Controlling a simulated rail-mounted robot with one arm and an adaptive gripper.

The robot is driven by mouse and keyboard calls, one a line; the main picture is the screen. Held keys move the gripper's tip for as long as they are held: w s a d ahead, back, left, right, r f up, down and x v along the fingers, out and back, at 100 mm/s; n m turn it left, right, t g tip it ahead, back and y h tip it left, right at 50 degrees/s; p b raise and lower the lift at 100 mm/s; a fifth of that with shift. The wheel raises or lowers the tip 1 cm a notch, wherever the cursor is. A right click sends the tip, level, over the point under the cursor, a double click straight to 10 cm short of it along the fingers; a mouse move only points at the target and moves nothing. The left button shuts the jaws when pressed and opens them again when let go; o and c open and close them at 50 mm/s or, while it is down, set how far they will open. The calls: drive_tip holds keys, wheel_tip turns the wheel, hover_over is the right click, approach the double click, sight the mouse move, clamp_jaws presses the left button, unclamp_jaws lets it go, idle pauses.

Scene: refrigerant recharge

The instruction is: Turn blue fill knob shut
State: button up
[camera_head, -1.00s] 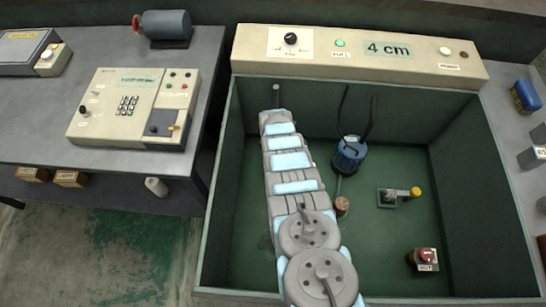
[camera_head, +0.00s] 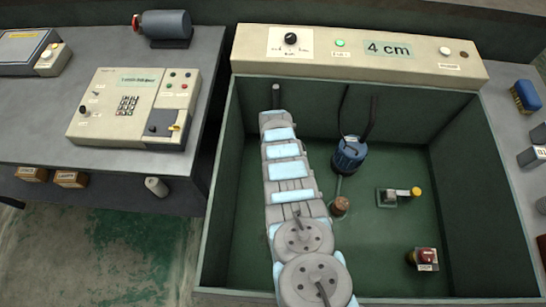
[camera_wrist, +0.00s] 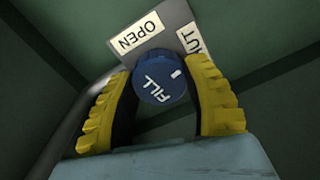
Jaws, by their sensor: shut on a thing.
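The blue fill knob (camera_wrist: 158,92), marked FILL, shows in the wrist view. It sits between the two yellow fingers of my gripper (camera_wrist: 163,68), which are shut on it from both sides. A short white mark on its face lies toward the right, below the SHUT label. Behind the knob is a grey plate (camera_wrist: 166,25) with a white OPEN label (camera_wrist: 138,36) at left and a partly hidden SHUT label (camera_wrist: 190,40) at right. In the head view my arm hides the knob and the fingers.
A beige panel (camera_head: 355,60) reading 4 cm runs along the back. A control console (camera_head: 133,108) stands at left.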

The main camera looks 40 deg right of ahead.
drive_tip(key=shift+m, duration=1.2)
drive_tip(key=o, duration=1.2)
drive_tip(key=shift+o, duration=0.2)
drive_tip(key=shift+a+r, duration=0.1)
drive_tip(key=shift+r, duration=0.05)
drive_tip(key=shift+s+r, duration=0.15)
drive_tip(key=shift+r, duration=0.3)
drive_tip(key=shift+w+r, duration=0.25)
drive_tip(key=shift+r, duration=1)
wheel_tip(320, 180, up, 8)
